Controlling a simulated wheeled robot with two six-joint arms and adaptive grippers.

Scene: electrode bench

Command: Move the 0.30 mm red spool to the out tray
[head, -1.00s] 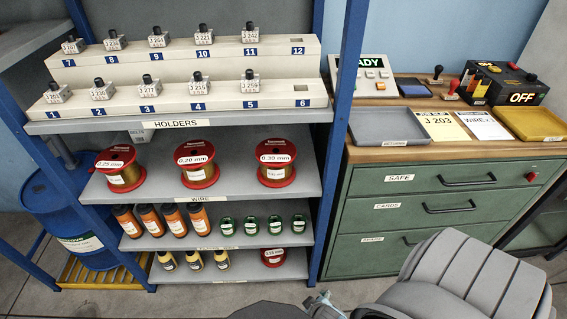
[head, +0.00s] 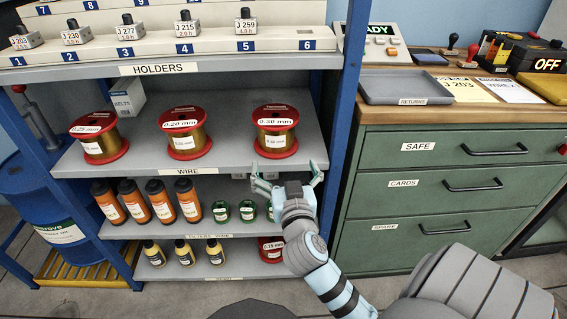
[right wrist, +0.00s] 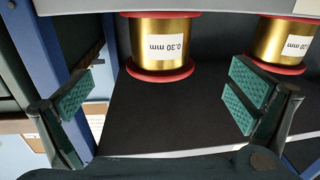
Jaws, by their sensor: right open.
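The 0.30 mm red spool (head: 276,142), with red flanges and gold wire, stands upright at the right of the WIRE shelf. It also shows upside down in the right wrist view (right wrist: 160,45). My right gripper (head: 287,172) is open and empty, just in front of and below the spool at the shelf's front edge. In the right wrist view, its fingers (right wrist: 160,95) are wide apart, with the spool beyond them and not between the pads. A yellow tray (head: 548,84) lies at the right on the cabinet top, partly cut off; no label on it is readable. My left gripper is not in view.
The 0.20 mm spool (head: 186,139) and 0.25 mm spool (head: 98,143) stand left of it. A blue rack post (head: 343,130) rises close on the right. The HOLDERS shelf (head: 230,66) is above. A grey RETURNS tray (head: 405,88) lies empty on the cabinet.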

